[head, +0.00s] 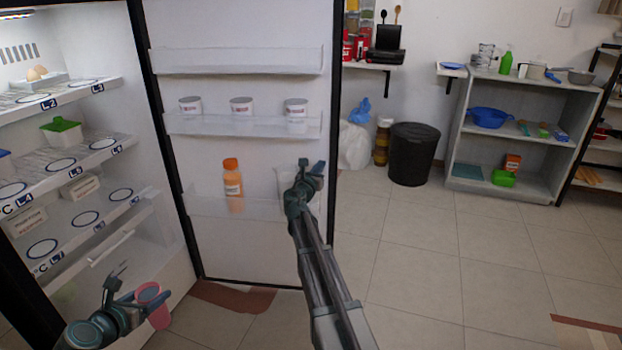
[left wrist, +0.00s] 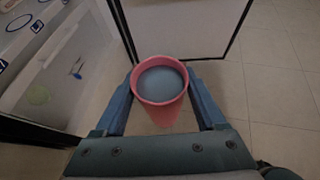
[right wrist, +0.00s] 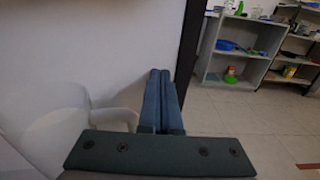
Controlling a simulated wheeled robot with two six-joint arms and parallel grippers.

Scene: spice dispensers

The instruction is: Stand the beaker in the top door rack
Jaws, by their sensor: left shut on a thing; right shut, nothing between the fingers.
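The pink beaker (head: 153,308) is upright at the lower left of the head view, in front of the open fridge. My left gripper (head: 138,303) is shut on it, one finger on each side. In the left wrist view the beaker (left wrist: 160,95) shows its open mouth and a grey-blue inside. The top door rack (head: 235,62) is a clear, empty shelf high on the open fridge door. My right gripper (head: 311,173) is shut and empty, in front of the door's lower right edge. Its fingers are together in the right wrist view (right wrist: 162,78).
The bottom door rack (head: 262,208) holds an orange bottle (head: 233,185) and a pale container (head: 284,177), partly hidden by my right gripper. Labelled fridge shelves stand left. Open floor lies right.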

